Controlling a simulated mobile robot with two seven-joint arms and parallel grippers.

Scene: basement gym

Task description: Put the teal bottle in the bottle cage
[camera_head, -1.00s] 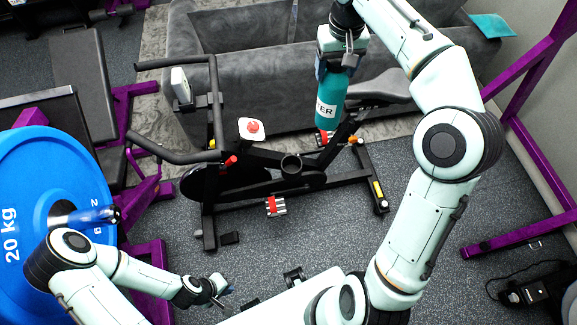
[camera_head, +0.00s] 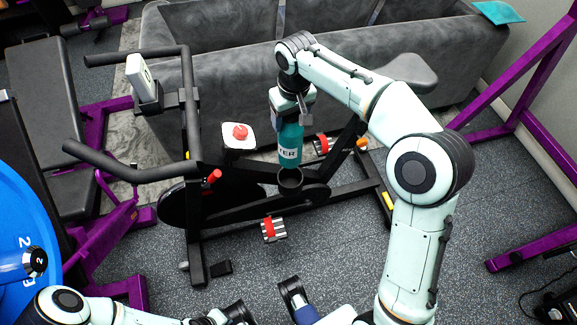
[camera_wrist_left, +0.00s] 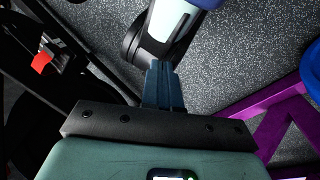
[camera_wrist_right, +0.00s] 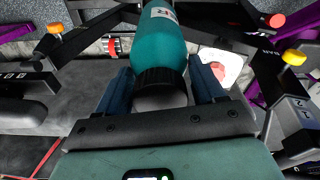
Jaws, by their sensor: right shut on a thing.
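The teal bottle (camera_head: 290,142) hangs upright below my right gripper (camera_head: 291,104), which is shut on its top end. In the right wrist view the bottle (camera_wrist_right: 165,45) shows its dark cap between the two blue fingers (camera_wrist_right: 163,92). The bottle cage (camera_head: 290,184), a dark round cup on the exercise bike's frame, lies just under the bottle's lower end in the head view; I cannot tell whether the bottle's base is inside its rim. My left gripper (camera_wrist_left: 163,85) has its fingers together, empty, low over the floor.
The bike's handlebars (camera_head: 130,172) and saddle (camera_head: 408,72) stand on either side of the bottle. A grey sofa (camera_head: 220,70) is behind. A blue weight plate (camera_head: 25,225) and purple gym frames (camera_head: 540,135) flank the bike. Grey floor in front is open.

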